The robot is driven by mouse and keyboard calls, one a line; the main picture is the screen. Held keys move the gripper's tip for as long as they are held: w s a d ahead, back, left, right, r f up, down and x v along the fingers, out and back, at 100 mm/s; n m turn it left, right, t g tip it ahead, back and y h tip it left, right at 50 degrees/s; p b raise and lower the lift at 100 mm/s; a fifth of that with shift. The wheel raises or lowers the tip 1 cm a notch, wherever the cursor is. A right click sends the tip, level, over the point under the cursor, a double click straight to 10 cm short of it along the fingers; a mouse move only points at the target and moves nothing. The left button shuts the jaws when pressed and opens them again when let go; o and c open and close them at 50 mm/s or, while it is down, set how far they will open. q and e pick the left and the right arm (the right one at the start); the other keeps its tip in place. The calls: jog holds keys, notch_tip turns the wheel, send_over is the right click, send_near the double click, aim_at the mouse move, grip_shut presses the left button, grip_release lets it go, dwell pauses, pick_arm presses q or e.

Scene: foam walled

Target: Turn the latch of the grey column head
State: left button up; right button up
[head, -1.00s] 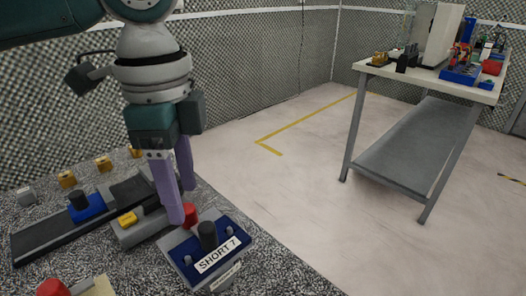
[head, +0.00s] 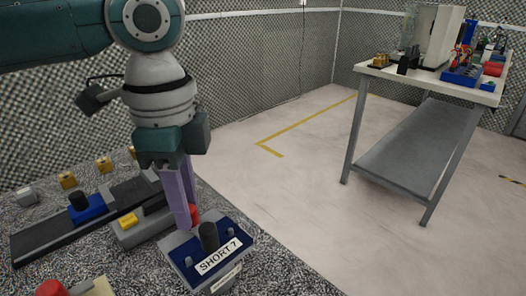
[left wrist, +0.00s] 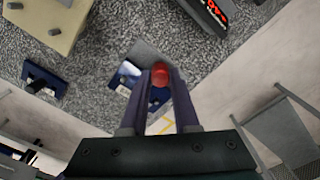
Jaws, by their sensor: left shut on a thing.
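A grey block (head: 140,231) with a yellow label stands on the speckled bench top, and I take it for the grey column head. A red knob, likely its latch, shows at its right end, partly hidden by my left gripper (head: 187,222). In the left wrist view the red knob (left wrist: 160,75) sits between the tips of the two purple fingers, and the gripper is shut on it. How far the knob is turned cannot be told. My right gripper is in neither current view.
A blue-topped block labelled SHORT 7 (head: 217,250) with a black knob stands close to the right of the fingers. A dark rail (head: 60,230) with a blue carriage runs left. Another table (head: 440,90) stands across open floor.

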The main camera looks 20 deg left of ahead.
pick_arm(q)
grip_shut()
jog(key=shift+r+n+p, duration=0.15)
jog(key=shift+n+p, duration=0.15)
jog(key=shift+p, duration=0.3)
jog(key=n+p, duration=0.7)
jog(key=p, duration=0.2)
jog(key=shift+r+p, duration=0.15)
jog(key=shift+p, duration=0.2)
jog(key=shift+n+p, duration=0.75)
jog(key=shift+n, duration=0.25)
jog(key=n+p, duration=0.2)
jog(key=n, duration=0.2)
jog(key=shift+d+p, duration=0.1)
jog(key=shift+p, duration=0.3)
jog(key=shift+f+n+p, duration=0.15)
jog(key=shift+n+p, duration=0.25)
jog(key=shift+n, duration=0.7)
jog(key=shift+f+n+p, duration=0.1)
jog(key=shift+n+p, duration=0.25)
jog(key=shift+n, duration=0.75)
